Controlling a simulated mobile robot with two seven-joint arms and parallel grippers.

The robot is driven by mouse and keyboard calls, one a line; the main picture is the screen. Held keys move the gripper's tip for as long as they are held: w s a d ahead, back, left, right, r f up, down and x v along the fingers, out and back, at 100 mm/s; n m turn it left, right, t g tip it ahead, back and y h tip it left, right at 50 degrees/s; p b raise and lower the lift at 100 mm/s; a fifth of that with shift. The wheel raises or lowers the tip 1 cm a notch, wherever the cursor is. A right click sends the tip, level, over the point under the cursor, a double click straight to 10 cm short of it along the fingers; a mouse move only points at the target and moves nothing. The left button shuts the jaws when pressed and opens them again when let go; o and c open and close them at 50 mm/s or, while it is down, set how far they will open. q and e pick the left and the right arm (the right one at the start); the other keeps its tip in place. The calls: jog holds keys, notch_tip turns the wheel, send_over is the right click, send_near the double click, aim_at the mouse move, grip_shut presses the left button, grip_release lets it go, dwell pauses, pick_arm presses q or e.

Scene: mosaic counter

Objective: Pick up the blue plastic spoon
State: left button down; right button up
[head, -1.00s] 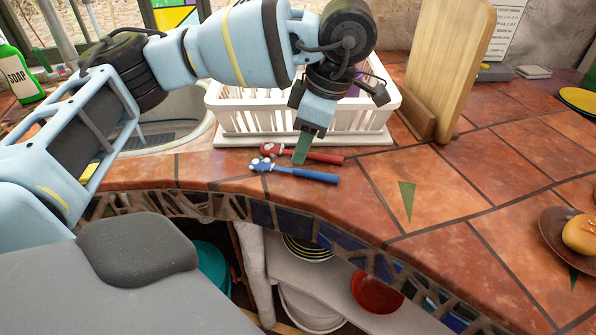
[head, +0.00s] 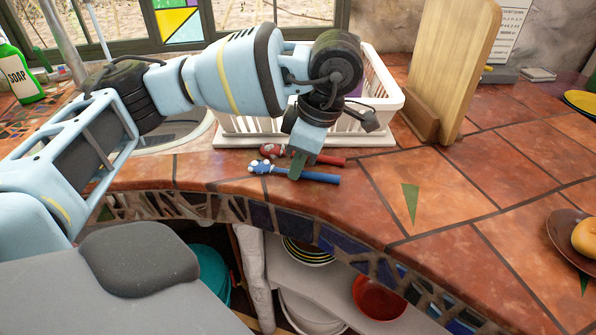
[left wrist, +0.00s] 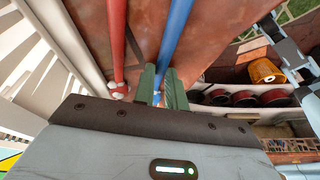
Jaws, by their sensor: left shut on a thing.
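The blue plastic spoon (head: 320,178) lies along the front of the tiled counter, its spotted end to the left and its plain handle to the right. My left gripper (head: 297,166) points down over its middle, with green fingers at the spoon. In the left wrist view the blue handle (left wrist: 177,30) runs between the green fingers (left wrist: 163,86), which are shut on it. The spoon still appears to be at counter level. My right gripper does not show.
A red spoon (head: 330,160) lies just behind the blue one, close to the fingers. A white dish rack (head: 262,138) stands behind, with a wooden board (head: 455,65) to its right. The counter's front edge is near; the tiles to the right are mostly clear.

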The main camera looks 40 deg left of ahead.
pick_arm(q)
jog(key=shift+r, duration=0.15)
jog(key=shift+r, duration=0.65)
notch_tip(320, 180, up, 2)
jog(key=shift+r+p, duration=0.25)
jog(key=shift+p, duration=0.45)
jog(key=s+d, duration=0.2)
jog(key=s, duration=0.5)
jog(key=s+d, duration=0.3)
jog(key=s, duration=0.5)
jog(key=shift+r, duration=0.45)
jog(key=shift+r+p, duration=0.1)
jog(key=shift+p, duration=0.25)
